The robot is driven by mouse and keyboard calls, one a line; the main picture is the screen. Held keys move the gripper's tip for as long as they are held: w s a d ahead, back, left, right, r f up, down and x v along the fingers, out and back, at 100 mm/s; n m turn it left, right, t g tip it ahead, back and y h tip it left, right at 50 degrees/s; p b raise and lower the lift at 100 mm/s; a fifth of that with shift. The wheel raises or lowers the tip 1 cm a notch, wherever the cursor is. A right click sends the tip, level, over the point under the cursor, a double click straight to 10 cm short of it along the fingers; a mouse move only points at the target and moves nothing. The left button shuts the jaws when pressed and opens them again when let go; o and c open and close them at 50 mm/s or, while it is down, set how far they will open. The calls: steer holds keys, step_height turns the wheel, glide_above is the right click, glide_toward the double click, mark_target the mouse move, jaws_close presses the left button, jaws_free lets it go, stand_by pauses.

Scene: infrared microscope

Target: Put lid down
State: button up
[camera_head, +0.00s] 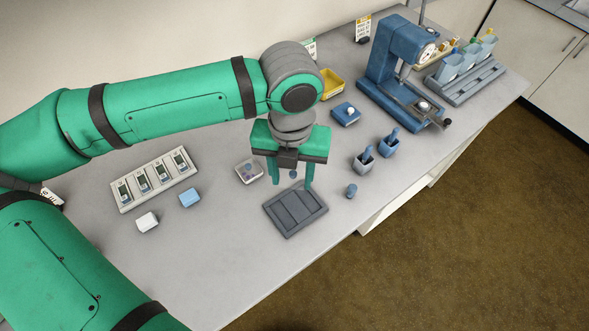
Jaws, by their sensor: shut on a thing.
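My gripper (292,184) points down over the middle of the table, with its green fingers on either side of a small blue-grey round piece (293,174). I take this piece to be the lid or part of it. Its full shape and its contact with the fingers are too small to make out. A dark grey tray (296,212) with rectangular panels lies just below and in front of the fingertips. I cannot tell whether the fingertips touch it. A small clear-topped box (249,171) with coloured spots inside sits to the left of the fingers.
A small blue cylinder (351,190) stands right of the tray, near two blue holders (363,161) (389,146).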

steer(key=w+f, duration=0.6)
steer(key=shift+w+d+f, duration=0.25)
steer(key=shift+d+f, duration=0.05)
steer(key=shift+f, duration=1.6)
steer(key=shift+f, duration=0.6)
steer(key=o, duration=1)
steer(key=shift+r, duration=0.15)
step_height(320, 180, up, 13)
